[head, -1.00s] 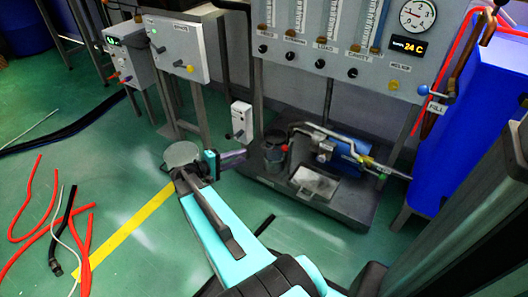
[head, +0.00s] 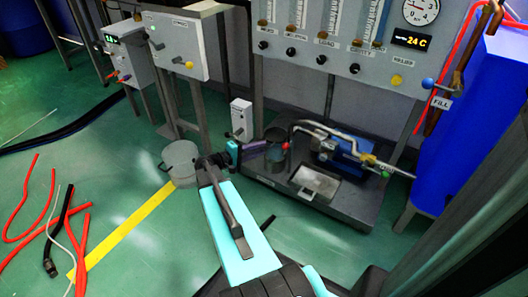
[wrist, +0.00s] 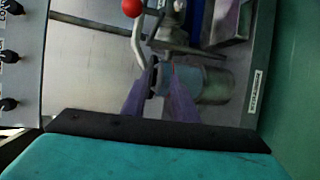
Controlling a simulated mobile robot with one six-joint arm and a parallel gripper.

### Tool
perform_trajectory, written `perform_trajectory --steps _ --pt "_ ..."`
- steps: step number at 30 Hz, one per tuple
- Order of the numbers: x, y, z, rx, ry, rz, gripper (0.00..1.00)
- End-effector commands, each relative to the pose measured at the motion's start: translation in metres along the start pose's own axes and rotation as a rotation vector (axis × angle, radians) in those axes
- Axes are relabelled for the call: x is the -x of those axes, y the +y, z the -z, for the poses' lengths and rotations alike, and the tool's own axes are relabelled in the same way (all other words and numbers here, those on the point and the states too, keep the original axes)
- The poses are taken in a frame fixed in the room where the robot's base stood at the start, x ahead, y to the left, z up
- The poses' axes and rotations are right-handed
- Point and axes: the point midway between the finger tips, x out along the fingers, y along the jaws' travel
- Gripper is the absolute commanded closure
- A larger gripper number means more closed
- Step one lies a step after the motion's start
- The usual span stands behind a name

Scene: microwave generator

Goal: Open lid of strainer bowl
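The strainer bowl (head: 277,163) is a small dark grey, upright cylinder on the left of the pump skid. In the wrist view, a grey-blue cylinder that looks like the bowl (wrist: 210,84) lies sideways in the picture, just beyond my fingers. My gripper (head: 264,147) reaches in from the left at the height of the bowl's top. In the wrist view, the purple fingers of my gripper (wrist: 160,66) stand apart, with their tips at the near end of the cylinder. Whether they touch it I cannot tell. The lid is not clearly distinguishable.
A bent metal pipe and blue pump (head: 345,150) stand right of the bowl. A grey bucket (head: 180,163) stands on the floor to the left.

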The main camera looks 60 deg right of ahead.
Motion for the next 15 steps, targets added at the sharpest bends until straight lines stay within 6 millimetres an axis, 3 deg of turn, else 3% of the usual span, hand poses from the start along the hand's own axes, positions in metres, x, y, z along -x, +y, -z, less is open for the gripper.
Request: perform_trajectory --steps 6,15 --pt "-0.028 -0.002 0.0 0.0 -0.002 0.0 0.74" --pt "-0.041 0.0 0.0 0.0 0.0 0.0 0.74"
